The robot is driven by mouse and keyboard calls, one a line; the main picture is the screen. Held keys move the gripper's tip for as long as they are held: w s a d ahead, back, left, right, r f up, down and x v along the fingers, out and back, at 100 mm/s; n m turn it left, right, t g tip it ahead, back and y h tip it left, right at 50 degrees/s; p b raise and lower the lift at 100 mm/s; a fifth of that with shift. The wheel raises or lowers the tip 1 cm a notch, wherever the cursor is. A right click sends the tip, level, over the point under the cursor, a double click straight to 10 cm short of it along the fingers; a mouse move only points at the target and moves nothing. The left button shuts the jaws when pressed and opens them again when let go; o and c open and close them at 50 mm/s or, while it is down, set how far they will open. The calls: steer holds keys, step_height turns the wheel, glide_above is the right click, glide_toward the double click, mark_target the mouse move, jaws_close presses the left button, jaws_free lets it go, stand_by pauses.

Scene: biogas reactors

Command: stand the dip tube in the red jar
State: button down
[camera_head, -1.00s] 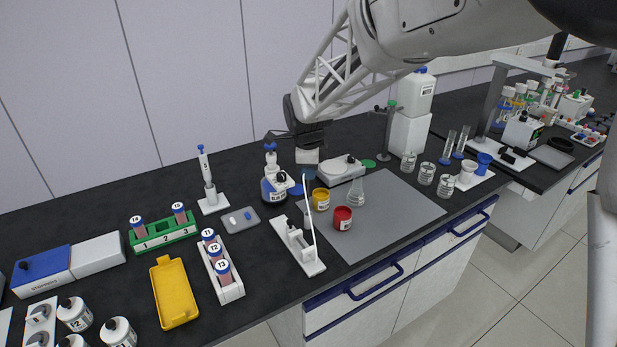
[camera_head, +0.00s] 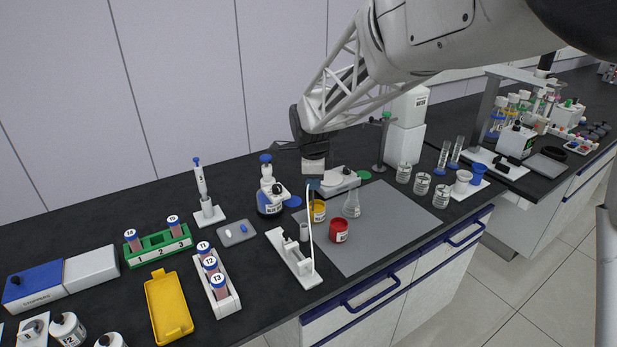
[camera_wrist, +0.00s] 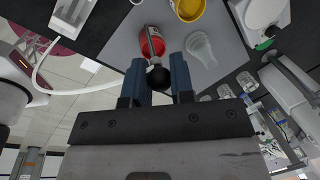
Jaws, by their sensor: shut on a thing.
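The red jar (camera_head: 339,231) stands open on the grey mat, and it also shows in the wrist view (camera_wrist: 153,43). My gripper (camera_head: 314,188) is above the bench, up and left of the red jar in the head view. In the wrist view, the dark blue fingers (camera_wrist: 160,78) are shut on a black ball with a grey stem, which I take to be the dip tube (camera_wrist: 158,76). The stem reaches across the red jar's mouth in that view. I cannot tell whether its far end is above or inside the jar. The tube is not clear in the head view.
A yellow jar (camera_head: 318,212) and a glass flask (camera_head: 352,205) stand close to the red jar. The mat's (camera_head: 385,235) right part is clear.

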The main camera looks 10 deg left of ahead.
steer(key=w+d, duration=0.1)
steer(key=d, duration=0.6)
steer(key=shift+w+d+r, duration=0.2)
steer(key=shift+w+d, duration=0.05)
steer(key=shift+w, duration=0.05)
steer(key=shift+f, duration=0.2)
step_height(320, 180, down, 9)
stand_by(1.1)
steer(key=shift+f, duration=0.1)
steer(key=shift+c, duration=2.1)
jaws_free()
